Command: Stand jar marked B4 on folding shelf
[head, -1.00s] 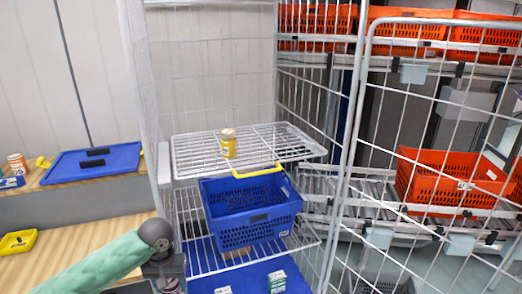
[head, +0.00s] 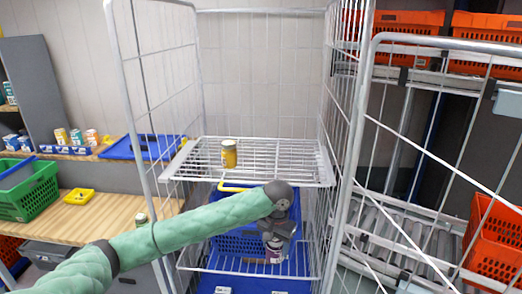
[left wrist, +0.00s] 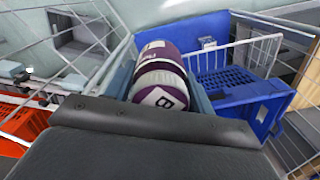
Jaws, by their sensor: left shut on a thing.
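My left gripper (head: 274,244) is shut on a purple jar (head: 274,256) with a white label, which hangs low in front of the blue basket. In the left wrist view the jar (left wrist: 160,72) sits between the fingers; a "B" shows on its label, and the rest of the mark is hidden. The folding shelf (head: 285,165) is a white wire rack in the roll cage, folded down level, above and behind the gripper. A yellow jar (head: 229,154) stands upright on it, left of the middle. My right gripper is not in view.
The blue basket (head: 225,245) with a yellow handle stands below the folding shelf. Cage side walls (head: 350,150) bound both sides. The shelf is clear right of the yellow jar. A wooden bench (head: 110,215) and green crate (head: 30,195) are at left.

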